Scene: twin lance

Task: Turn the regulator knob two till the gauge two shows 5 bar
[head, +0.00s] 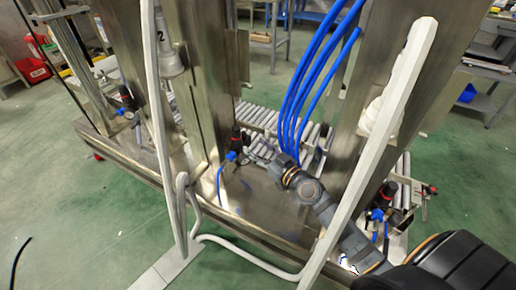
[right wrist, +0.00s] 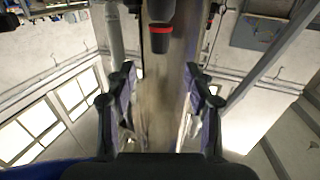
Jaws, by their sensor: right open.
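A regulator with a black knob (head: 238,133) and red ring stands in the middle of the machine in the head view, above a blue fitting (head: 232,156). I take it for regulator knob two, as a "2" is marked on the column to its left. My right gripper (head: 258,150) is just right of this knob, apart from it. In the right wrist view a black knob with a red ring (right wrist: 160,40) lies ahead, beyond the open, empty fingers (right wrist: 160,100). I cannot make out gauge two or its reading. My left gripper is not in view.
Similar regulators stand at the left (head: 127,96) and right (head: 384,195). Steel columns (head: 205,90), a pale frame bar (head: 375,140) and blue hoses (head: 305,80) surround my right arm. A roller conveyor (head: 262,115) runs behind. Green floor is free in front.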

